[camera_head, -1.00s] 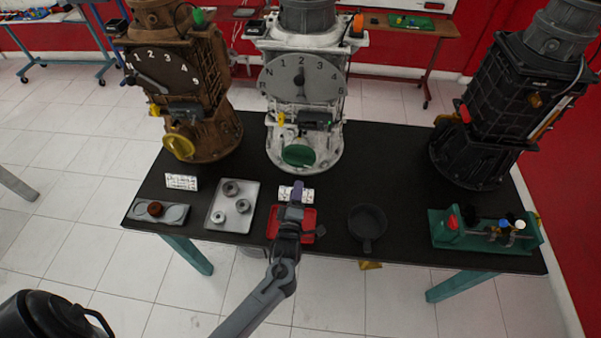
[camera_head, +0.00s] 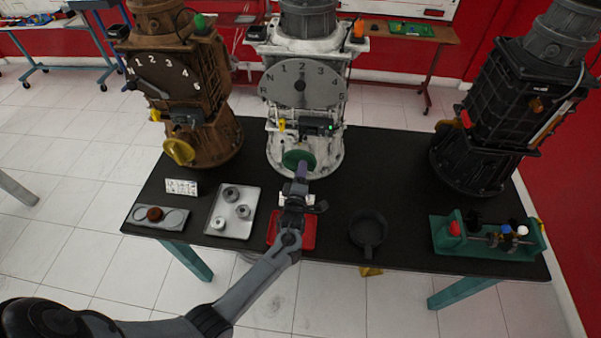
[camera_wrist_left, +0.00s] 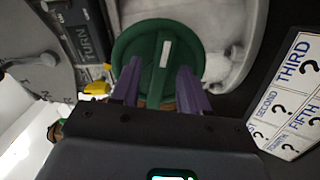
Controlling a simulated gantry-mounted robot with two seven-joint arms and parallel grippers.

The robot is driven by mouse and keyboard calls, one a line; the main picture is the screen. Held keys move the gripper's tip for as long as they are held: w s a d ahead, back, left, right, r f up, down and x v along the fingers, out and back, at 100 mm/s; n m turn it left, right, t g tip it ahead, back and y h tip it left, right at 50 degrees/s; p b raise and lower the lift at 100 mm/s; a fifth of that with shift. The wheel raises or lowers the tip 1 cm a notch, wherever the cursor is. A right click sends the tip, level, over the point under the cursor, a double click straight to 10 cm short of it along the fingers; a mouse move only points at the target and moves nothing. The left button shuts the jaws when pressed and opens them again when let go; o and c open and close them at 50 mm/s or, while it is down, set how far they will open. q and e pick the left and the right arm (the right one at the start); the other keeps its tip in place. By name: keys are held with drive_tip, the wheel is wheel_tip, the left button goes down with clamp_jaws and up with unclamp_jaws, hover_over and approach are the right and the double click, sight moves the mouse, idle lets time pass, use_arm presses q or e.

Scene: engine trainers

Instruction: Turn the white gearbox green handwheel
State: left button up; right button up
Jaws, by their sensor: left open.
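The white gearbox (camera_head: 278,132) stands upright at the back middle of the black table, with a grey numbered dial (camera_head: 318,86) on its front. Its green handwheel (camera_head: 293,160) sits low on the front; in the left wrist view the handwheel (camera_wrist_left: 184,42) shows a raised bar with a pale mark. My left gripper (camera_head: 301,170) is just in front of the handwheel's lower edge. In the left wrist view the open purple fingers (camera_wrist_left: 157,82) straddle the lower part of the wheel's bar; I cannot tell whether they touch it. My right gripper is not in view.
A brown gearbox (camera_head: 205,75) with a yellow handwheel stands left, a black gearbox (camera_head: 490,110) right. A red tray (camera_head: 309,238) lies under my left arm. A grey parts tray (camera_head: 245,197), a dark pan (camera_head: 367,229) and a green stand (camera_head: 440,234) line the front. A printed card (camera_wrist_left: 290,95) lies near the wheel.

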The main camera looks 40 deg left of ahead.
use_arm(q)
drive_tip(key=shift+c, duration=0.3)
clamp_jaws()
drive_tip(key=shift+m, duration=0.5)
drive_tip(key=m+p, duration=0.1)
drive_tip(key=m, duration=0.5)
drive_tip(key=m+p, duration=0.1)
drive_tip(key=m, duration=0.6)
drive_tip(key=a+m+p, duration=0.1)
drive_tip(key=m, duration=0.5)
drive_tip(key=shift+s+f+m+p, duration=0.3)
drive_tip(key=shift+s+f+p, duration=0.05)
drive_tip(key=shift+p, duration=0.05)
drive_tip(key=shift+o, duration=0.3)
unclamp_jaws()
